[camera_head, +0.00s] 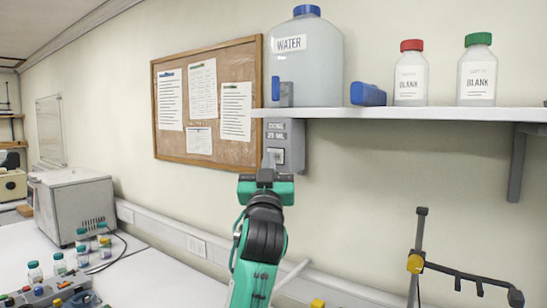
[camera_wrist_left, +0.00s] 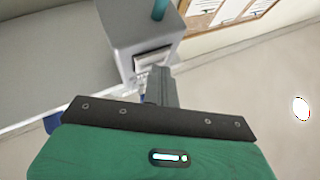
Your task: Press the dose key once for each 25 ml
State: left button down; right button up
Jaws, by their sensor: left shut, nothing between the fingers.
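The grey dose unit (camera_head: 298,143), labelled "DOSE 25 ML", is fixed to the wall under the shelf, below the large water container (camera_head: 312,65). My left gripper (camera_head: 268,160) is shut and empty, its fingertips just in front of the lower part of the unit and covering part of it. In the left wrist view, the shut fingers (camera_wrist_left: 160,82) point at the face of the grey unit (camera_wrist_left: 132,28). The key is mostly hidden behind the fingertips, and I cannot tell whether they touch it. My right gripper is out of view.
The white shelf (camera_head: 430,113) holds a blue object (camera_head: 367,94) and two blank bottles, red-capped (camera_head: 410,75) and green-capped (camera_head: 477,72). A dark stand (camera_head: 418,250) rises at lower right. A grey machine (camera_head: 73,205) and several small vials stand on the left bench.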

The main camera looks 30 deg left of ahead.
pick_arm(q)
jog(key=shift+s, duration=0.75)
jog(key=shift+s, duration=0.1)
jog(key=shift+s+a+p, duration=0.15)
jog(key=shift+s+p, duration=0.15)
jog(key=shift+s, duration=0.9)
jog(key=shift+s+a+p, duration=0.1)
jog(key=shift+s+p, duration=0.2)
jog(key=shift+s, duration=0.9)
